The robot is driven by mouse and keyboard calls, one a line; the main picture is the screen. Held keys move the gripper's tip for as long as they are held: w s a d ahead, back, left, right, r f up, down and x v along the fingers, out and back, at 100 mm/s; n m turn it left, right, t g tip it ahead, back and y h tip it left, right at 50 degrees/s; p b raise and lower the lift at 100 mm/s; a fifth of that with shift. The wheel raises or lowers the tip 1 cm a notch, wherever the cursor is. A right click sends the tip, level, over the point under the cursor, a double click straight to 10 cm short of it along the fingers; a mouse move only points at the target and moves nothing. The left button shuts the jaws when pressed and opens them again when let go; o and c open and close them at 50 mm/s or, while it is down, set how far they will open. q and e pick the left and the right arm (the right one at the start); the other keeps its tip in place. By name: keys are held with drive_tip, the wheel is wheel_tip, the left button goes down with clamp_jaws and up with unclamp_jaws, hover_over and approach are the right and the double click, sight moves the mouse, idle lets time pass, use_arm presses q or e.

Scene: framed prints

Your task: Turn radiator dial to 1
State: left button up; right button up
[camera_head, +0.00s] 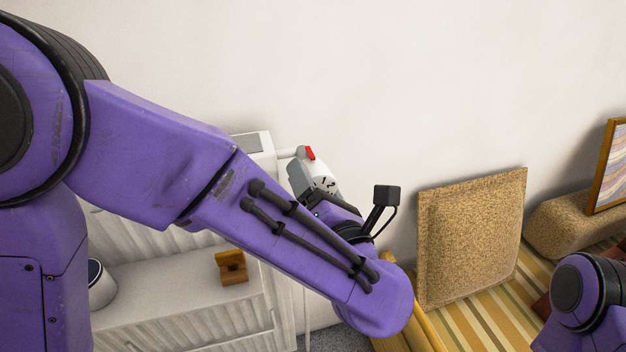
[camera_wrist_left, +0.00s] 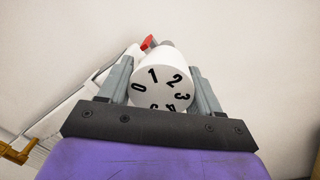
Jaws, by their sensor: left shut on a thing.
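The radiator dial (camera_wrist_left: 160,84) is a white cylinder with black numbers on its face. In the left wrist view the 1 is at the upper left of the face, with 0 at the left and 2 and 3 to the right. A red marker (camera_wrist_left: 149,42) shows behind its top, and also in the head view (camera_head: 310,153). My left gripper (camera_wrist_left: 160,80) has one grey finger on each side of the dial and is shut on it. In the head view the dial (camera_head: 325,182) is partly hidden by my left gripper (camera_head: 315,185). The right gripper is not in view.
A beige cushion (camera_head: 470,235) on a striped seat (camera_head: 480,325) and a framed print (camera_head: 609,170) are to the right.

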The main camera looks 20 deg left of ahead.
use_arm(q)
drive_tip(key=shift+f, duration=0.1)
drive_tip(key=o, duration=1)
drive_tip(key=shift+s+d, duration=0.1)
drive_tip(key=b+v, duration=0.2)
drive_tip(key=v, duration=0.8)
drive_tip(key=shift+s+d, duration=0.1)
drive_tip(key=shift+d, duration=0.05)
